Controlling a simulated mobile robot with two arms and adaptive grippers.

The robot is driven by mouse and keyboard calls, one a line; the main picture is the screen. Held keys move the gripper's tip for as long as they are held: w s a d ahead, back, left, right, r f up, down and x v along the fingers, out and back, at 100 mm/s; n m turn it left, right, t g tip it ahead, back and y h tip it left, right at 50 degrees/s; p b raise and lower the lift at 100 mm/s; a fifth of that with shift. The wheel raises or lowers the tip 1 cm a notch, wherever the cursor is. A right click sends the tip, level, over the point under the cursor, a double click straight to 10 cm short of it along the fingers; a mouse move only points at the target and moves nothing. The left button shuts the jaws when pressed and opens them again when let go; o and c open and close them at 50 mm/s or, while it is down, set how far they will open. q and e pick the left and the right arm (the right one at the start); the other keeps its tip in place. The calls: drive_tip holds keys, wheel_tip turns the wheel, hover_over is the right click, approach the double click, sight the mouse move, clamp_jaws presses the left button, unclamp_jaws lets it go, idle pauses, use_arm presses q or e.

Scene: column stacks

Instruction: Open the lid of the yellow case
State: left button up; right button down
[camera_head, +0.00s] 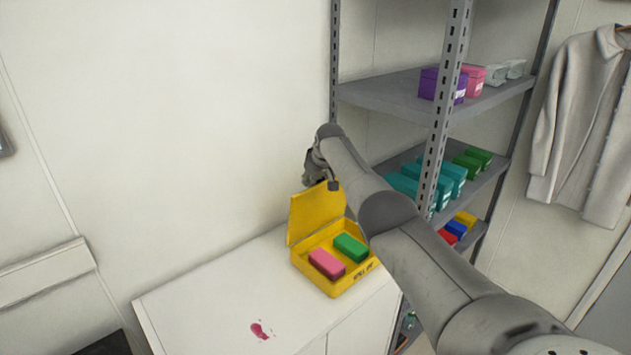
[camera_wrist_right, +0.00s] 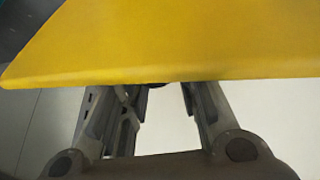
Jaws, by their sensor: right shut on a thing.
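The yellow case (camera_head: 337,290) stands on the white cabinet top with its lid (camera_head: 312,215) raised, roughly upright at the back. A pink block (camera_head: 326,263) and a green block (camera_head: 350,247) lie inside it. My right gripper (camera_head: 322,180) is at the lid's upper edge and is shut on the lid; its fingertips are hard to make out in the head view. In the right wrist view the yellow lid (camera_wrist_right: 160,42) fills the upper half and hides the ends of the fingers (camera_wrist_right: 158,95). My left gripper is not in view.
A grey metal shelf (camera_head: 395,97) with purple, pink, teal, green, blue and red boxes stands behind and right of my right arm. A shirt (camera_head: 585,125) hangs at right.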

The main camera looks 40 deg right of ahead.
drive_tip(key=shift+w+a+f, duration=0.1)
drive_tip(key=shift+a+f, duration=0.1)
drive_tip(key=shift+f, duration=0.05)
drive_tip(key=c, duration=1.4)
unclamp_jaws()
drive_tip(key=o, duration=0.3)
drive_tip(key=shift+w+f, duration=0.25)
drive_tip(key=shift+w, duration=0.15)
drive_tip(key=shift+v, duration=6.1)
